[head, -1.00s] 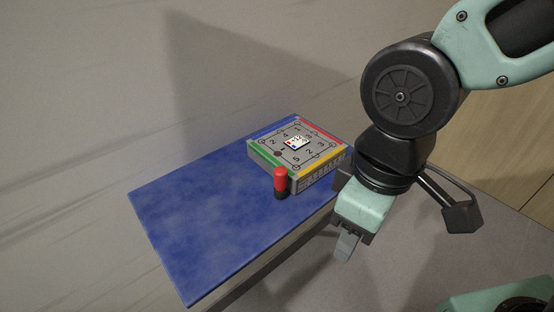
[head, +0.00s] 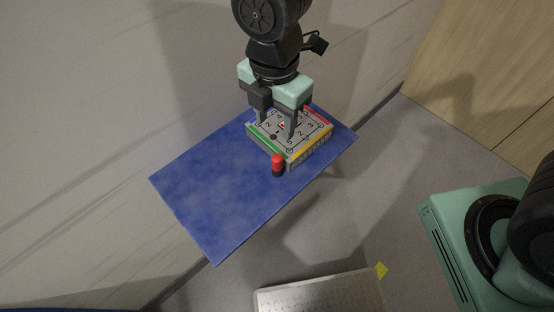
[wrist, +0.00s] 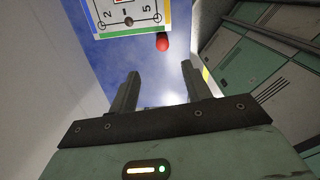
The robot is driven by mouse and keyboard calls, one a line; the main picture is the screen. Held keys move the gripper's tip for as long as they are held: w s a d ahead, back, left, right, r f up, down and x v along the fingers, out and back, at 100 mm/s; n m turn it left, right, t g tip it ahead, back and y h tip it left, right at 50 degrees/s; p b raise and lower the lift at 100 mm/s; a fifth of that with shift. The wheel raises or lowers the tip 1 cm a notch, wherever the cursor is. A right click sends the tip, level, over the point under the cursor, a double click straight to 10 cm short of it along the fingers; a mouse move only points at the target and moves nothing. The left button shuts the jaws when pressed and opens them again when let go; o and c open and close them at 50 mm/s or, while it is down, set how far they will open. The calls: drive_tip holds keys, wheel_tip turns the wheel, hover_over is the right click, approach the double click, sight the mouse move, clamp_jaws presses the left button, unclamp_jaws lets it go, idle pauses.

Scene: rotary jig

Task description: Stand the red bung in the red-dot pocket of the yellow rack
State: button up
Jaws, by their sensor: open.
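The red bung (head: 277,162), with a red top and black lower part, stands upright on the blue surface close to the near corner of a grey numbered box (head: 310,155). Its red end also shows in the wrist view (wrist: 162,42), beyond my fingertips. My gripper (head: 277,128) points down over the box in the head view, its two fingers apart with nothing between them. Whether the fingers touch the box is unclear. In the wrist view my gripper (wrist: 159,80) is also open and empty. I cannot make out a yellow rack or a red-dot pocket.
The blue-topped table (head: 215,195) is clear to the left of the box. A pale metal plate or tray (head: 320,294) lies low in the head view, with a small yellow piece (head: 381,270) at its corner. A wall runs behind the table.

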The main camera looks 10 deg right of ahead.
sight(277, 157)
wheel_tip(277, 157, down, 8)
drive_tip(key=shift+r+p, duration=0.2)
drive_tip(key=shift+p, duration=0.2)
drive_tip(key=shift+s+d+f+p, duration=0.1)
drive_tip(key=shift+f+p, duration=0.35)
drive_tip(key=shift+f, duration=0.9)
drive_tip(key=shift+s+d+f+p, duration=0.1)
drive_tip(key=shift+f+p, duration=0.35)
drive_tip(key=shift+f, duration=0.85)
clamp_jaws()
